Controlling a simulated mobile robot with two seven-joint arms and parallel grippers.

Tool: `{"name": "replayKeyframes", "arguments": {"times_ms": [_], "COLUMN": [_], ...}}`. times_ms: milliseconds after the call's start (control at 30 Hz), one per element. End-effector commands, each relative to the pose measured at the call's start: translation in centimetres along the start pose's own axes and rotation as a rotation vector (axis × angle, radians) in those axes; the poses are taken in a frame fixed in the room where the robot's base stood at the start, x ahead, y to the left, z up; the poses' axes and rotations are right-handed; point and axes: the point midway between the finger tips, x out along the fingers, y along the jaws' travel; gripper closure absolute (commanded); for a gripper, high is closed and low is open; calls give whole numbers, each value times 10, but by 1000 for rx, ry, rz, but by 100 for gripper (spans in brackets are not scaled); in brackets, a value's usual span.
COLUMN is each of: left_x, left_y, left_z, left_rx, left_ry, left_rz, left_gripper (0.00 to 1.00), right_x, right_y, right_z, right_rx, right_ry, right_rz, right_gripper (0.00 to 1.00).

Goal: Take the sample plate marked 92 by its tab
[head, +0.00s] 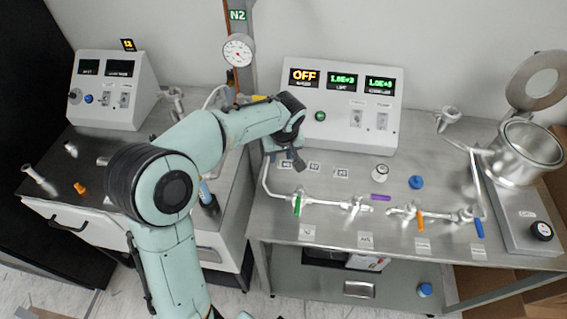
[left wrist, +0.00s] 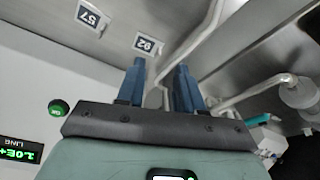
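The sample plate marked 92 (left wrist: 149,44) is a small white piece with a dark number square, lying on the metal bench in the left wrist view. It is most likely the leftmost of three small plates in the head view, this one (head: 285,164), though its number is too small to read there. My left gripper (left wrist: 161,78) has two blue fingers apart with nothing between them. Plate 92 shows just beyond the fingertips, apart from them as far as I can tell. In the head view my left gripper (head: 297,163) hangs over the left plates. My right gripper is out of view.
A plate marked 57 (left wrist: 88,16) lies beside plate 92. A control box (head: 345,105) stands behind. A metal pipe line with coloured valves (head: 335,204) runs along the bench front and rises at the left, close to my gripper. A gauge post (head: 240,60) stands behind my arm.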

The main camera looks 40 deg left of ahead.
Motion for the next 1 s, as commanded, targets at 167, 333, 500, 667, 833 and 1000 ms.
{"name": "replayKeyframes", "arguments": {"times_ms": [167,333,500,667,833,1000], "left_x": [12,34,57,63,62,62], "left_y": [0,-1,0,0,0,0], "left_z": [-1,-6,-7,-7,-7,-7], "left_rx": [0,-1,0,0,0,0], "left_ry": [0,-2,-2,0,1,1], "left_rz": [-1,-4,-2,0,1,1], "left_gripper": [64,64,64,64,70,100], "right_x": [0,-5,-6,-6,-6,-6], "right_y": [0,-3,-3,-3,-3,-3], "right_z": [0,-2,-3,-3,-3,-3], "right_rx": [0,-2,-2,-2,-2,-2], "right_ry": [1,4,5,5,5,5], "right_rz": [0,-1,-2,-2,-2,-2], "right_gripper": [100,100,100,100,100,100]}}
